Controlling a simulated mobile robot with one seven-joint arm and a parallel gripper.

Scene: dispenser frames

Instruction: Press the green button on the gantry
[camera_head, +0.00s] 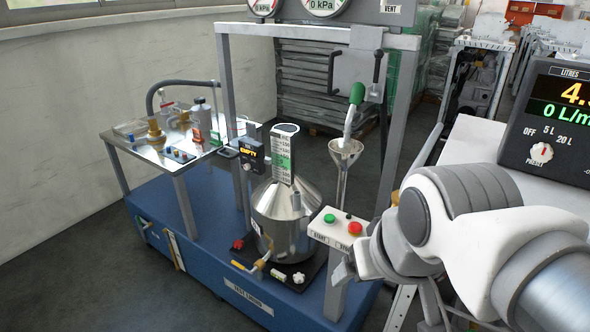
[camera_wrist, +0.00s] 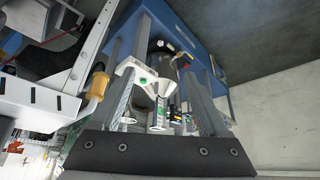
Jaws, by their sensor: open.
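The green button (camera_head: 329,218) sits on the left of a small white control box (camera_head: 335,236) on the gantry (camera_head: 222,95). My gripper (camera_head: 343,272) is just below and in front of the box in the head view, partly hidden by my wrist. In the wrist view my gripper (camera_wrist: 160,74) shows two grey fingers spread apart with nothing held. The white box (camera_wrist: 133,68) appears beyond the fingers, toward the left one. The green button is apart from the fingers.
A steel vessel (camera_head: 284,218) with a graduated gauge stands left of the box. A funnel (camera_head: 345,150) and green-handled nozzle (camera_head: 357,96) hang behind it. A side table (camera_head: 118,140) with small items is left. A litre display (camera_head: 560,115) is at right.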

